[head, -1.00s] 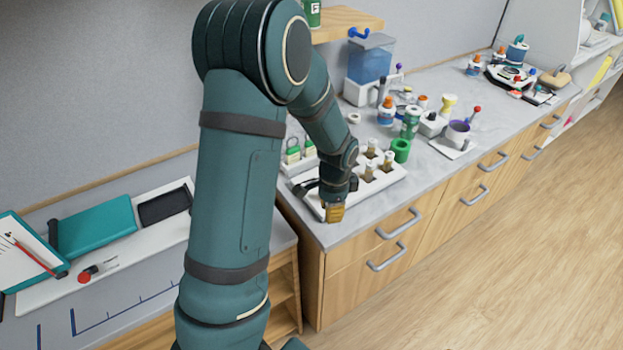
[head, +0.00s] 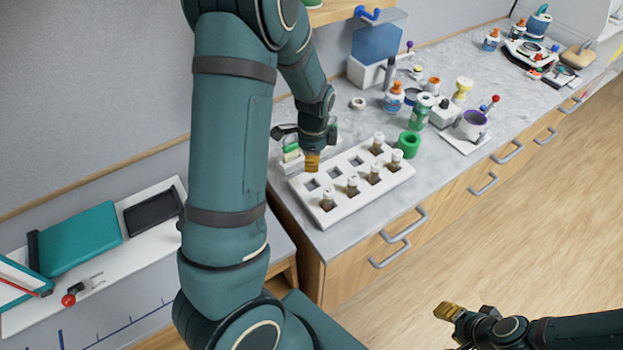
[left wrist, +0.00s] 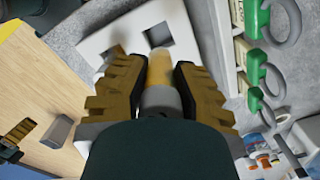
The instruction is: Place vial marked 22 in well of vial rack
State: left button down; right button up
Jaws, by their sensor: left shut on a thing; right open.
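My left gripper (head: 312,162) is above the back left part of the white vial rack (head: 352,208). In the left wrist view the gripper (left wrist: 158,88) is shut on a vial (left wrist: 160,70) with an amber body and a grey end nearest the camera. No number is readable on it. The rack (left wrist: 108,32) lies beyond the vial there, with dark square wells in view. In the head view several capped vials (head: 352,186) stand in the rack, mostly in the front row. Empty wells (head: 335,172) show in the back row. My right gripper (head: 453,324) is open at the bottom right.
Green-topped items (head: 291,153) stand close behind the rack's left end. Bottles and a purple-lined cup (head: 471,124) stand further right on the grey counter. The counter's front edge is close to the rack.

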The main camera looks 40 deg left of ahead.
pick_arm(q)
notch_tip(320, 180, down, 8)
jog(key=shift+s+r, duration=0.15)
jog(key=shift+r, duration=0.05)
jog(key=shift+f, duration=0.4)
jog(key=shift+r, duration=0.1)
jog(key=shift+b, duration=0.3)
jog(key=c, duration=0.9)
grip_release()
jog(key=shift+f, duration=0.2)
jog(key=shift+o, duration=0.2)
